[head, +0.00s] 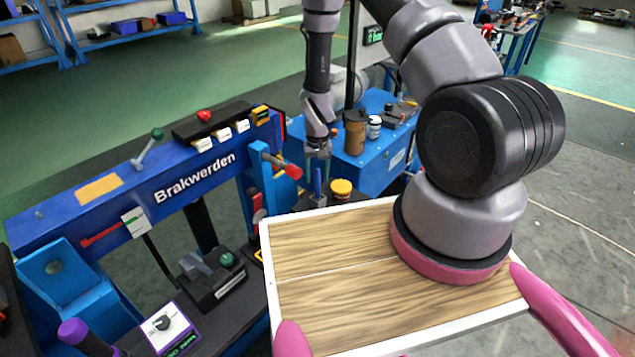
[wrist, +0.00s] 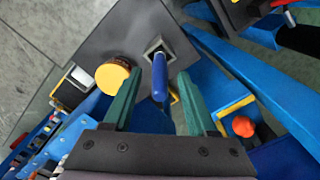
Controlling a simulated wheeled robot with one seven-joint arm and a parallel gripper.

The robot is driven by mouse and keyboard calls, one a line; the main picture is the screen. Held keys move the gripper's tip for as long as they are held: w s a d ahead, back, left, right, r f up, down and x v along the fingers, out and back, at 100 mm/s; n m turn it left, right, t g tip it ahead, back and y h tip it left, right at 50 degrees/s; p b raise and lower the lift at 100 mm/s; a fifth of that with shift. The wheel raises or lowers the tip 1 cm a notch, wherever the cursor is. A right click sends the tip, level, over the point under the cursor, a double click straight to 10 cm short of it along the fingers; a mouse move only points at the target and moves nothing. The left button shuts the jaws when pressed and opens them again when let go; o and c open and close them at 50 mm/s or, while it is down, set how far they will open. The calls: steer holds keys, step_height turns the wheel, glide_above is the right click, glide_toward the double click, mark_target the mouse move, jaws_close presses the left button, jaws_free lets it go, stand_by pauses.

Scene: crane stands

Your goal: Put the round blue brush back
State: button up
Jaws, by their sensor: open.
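A round blue handle, which looks like the blue brush (head: 317,183), stands upright at the dark bench's far end. In the wrist view the blue brush (wrist: 160,78) rises from a square socket (wrist: 157,48) in a dark grey plate. Its lower end is hidden in the socket. My gripper (head: 317,151) is just above it in the head view. In the wrist view my gripper (wrist: 155,80) is open, its green fingers on either side of the handle. I see a gap on each side; contact is not clear.
A yellow-lidded round jar (head: 341,187) stands close right of the brush. A red-ended lever (head: 292,170) on the blue frame is close left. The blue "Brakwerden" beam (head: 190,175) runs along the left. A blue box (head: 375,150) with a brown cup (head: 355,132) stands behind.

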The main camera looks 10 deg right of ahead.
step_height(320, 180, up, 10)
steer(key=shift+f, duration=0.25)
steer(key=s+d+r+m+t+y, duration=0.1)
steer(key=s+d+r+t, duration=0.1)
steer(key=r, duration=1.3)
steer(key=s+d+r+t+y, duration=0.1)
steer(key=s+r, duration=0.1)
steer(key=r, duration=1.3)
steer(key=s+d+r+t, duration=0.1)
steer(key=s+r+t, duration=0.1)
steer(key=s+r, duration=0.5)
steer(key=s+d+r+m+t, duration=0.1)
steer(key=s+r+t, duration=0.1)
steer(key=s+r, duration=0.6)
steer(key=s, duration=0.3)
steer(key=shift+s+d+r, duration=0.15)
steer(key=shift+d, duration=0.25)
steer(key=shift+c, duration=0.6)
steer(key=shift+a, duration=0.15)
